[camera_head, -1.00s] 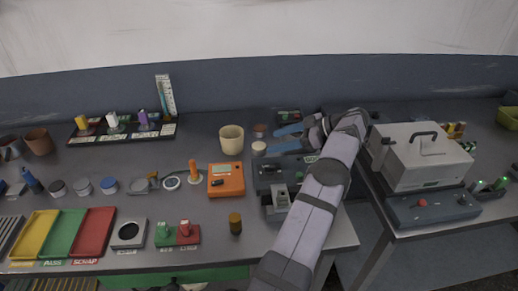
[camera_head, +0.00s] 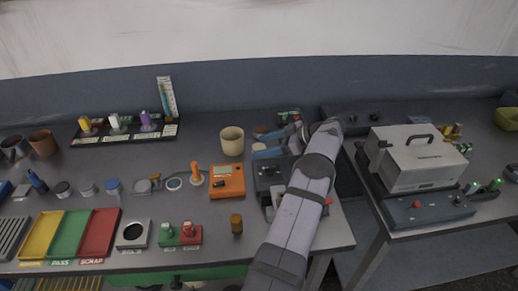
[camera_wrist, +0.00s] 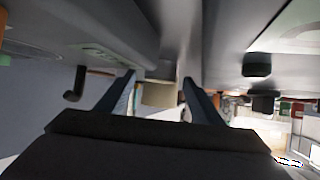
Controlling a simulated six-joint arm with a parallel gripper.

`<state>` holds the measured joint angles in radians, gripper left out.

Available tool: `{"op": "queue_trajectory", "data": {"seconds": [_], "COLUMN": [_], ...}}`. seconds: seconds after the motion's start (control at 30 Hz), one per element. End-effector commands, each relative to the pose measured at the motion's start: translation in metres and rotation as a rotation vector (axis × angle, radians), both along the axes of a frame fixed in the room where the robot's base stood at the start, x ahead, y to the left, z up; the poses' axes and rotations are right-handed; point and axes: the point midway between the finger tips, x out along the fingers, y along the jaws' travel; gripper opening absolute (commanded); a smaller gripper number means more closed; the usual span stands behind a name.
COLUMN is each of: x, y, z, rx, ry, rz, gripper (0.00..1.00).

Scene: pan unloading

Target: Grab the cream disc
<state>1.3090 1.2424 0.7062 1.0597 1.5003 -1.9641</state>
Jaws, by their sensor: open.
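The cream disc (camera_head: 259,146) is a small pale round piece on the bench, right of the cream cup (camera_head: 231,141). My gripper (camera_head: 262,144) points left, low over the bench, with its blue fingers around or just beside the disc, which they partly hide. In the wrist view, my gripper (camera_wrist: 158,88) has its two fingers spread apart. A cream block-like shape (camera_wrist: 160,94) shows between the fingertips; it looks like the disc seen from the side. I cannot tell whether either finger touches it.
A brown round piece (camera_head: 259,131) sits close behind the disc, near the far finger. An orange meter (camera_head: 227,181) lies front left, and a dark grey device (camera_head: 268,172) stands just in front of my gripper. The bench behind the cream cup is clear.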

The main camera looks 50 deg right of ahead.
Motion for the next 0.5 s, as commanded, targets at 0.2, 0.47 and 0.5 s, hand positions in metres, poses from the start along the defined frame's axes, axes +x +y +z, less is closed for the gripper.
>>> {"op": "queue_trajectory", "data": {"seconds": [0.2,0.47,0.5], "x": [-0.0003,-0.0004,-0.0004], "y": [-0.0001,-0.0003,-0.0004], "z": [-0.0002,0.0007,0.0008], "rx": [0.0,0.0,-0.001], "ry": [0.0,-0.001,-0.001], "rz": [0.0,0.0,0.0], "gripper": [0.32,0.12,0.12]}}
